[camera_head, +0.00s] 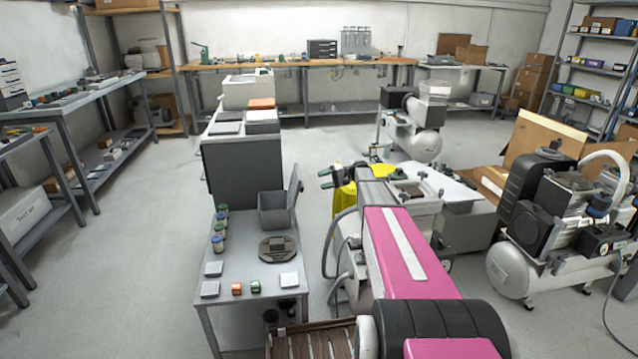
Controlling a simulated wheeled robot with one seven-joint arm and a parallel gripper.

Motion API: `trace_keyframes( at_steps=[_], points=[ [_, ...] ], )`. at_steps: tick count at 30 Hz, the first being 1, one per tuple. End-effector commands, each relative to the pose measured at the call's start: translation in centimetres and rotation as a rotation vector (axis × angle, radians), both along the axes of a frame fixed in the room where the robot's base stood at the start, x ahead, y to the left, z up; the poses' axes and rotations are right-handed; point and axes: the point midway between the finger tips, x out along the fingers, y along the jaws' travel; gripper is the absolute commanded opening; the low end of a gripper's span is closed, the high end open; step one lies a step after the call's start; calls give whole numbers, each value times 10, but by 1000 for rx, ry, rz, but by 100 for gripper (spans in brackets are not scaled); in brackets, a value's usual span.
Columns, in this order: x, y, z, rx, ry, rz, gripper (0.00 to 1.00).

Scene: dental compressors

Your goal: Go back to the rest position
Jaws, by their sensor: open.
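My pink arm (405,255) with a white stripe reaches from the bottom of the head view away over the floor beside the small grey table.
The grey table (236,290) left of my arm holds jars, a grey bin (273,211), a dark round plate (278,248) and small blocks. Compressors stand right (560,215) and behind (413,125). The left floor (130,250) is clear.

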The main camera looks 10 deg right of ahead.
Motion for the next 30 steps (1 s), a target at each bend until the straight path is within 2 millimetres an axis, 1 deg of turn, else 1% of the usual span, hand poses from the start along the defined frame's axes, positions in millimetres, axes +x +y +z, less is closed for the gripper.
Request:
trace_keyframes(
  at_steps=[7, 9, 11, 14, 17, 18, 20, 21, 22, 23, 24, 26, 27, 29, 30],
  points=[
    [0, 0, 0, 0, 0, 0, 60],
    [-4, 2, -1, -8, 3, 0, 60],
    [-14, 7, -4, -31, 11, 2, 60],
    [-44, 21, -13, -109, 38, 3, 60],
    [-90, 40, -29, -241, 75, 4, 60],
    [-112, 47, -36, -306, 89, 4, 60],
    [-147, 56, -47, -410, 109, 3, 60],
    [-171, 61, -54, -483, 120, 3, 60],
    [-190, 64, -59, -538, 126, 2, 60],
    [-208, 66, -63, -596, 128, 1, 60],
    [-233, 68, -68, -673, 132, -1, 60],
    [-269, 67, -74, -790, 127, -3, 60],
    [-293, 67, -76, -866, 121, -3, 60],
    [-326, 62, -79, -976, 106, -5, 60],
    [-346, 59, -79, -1042, 93, -6, 60]
  ],
)
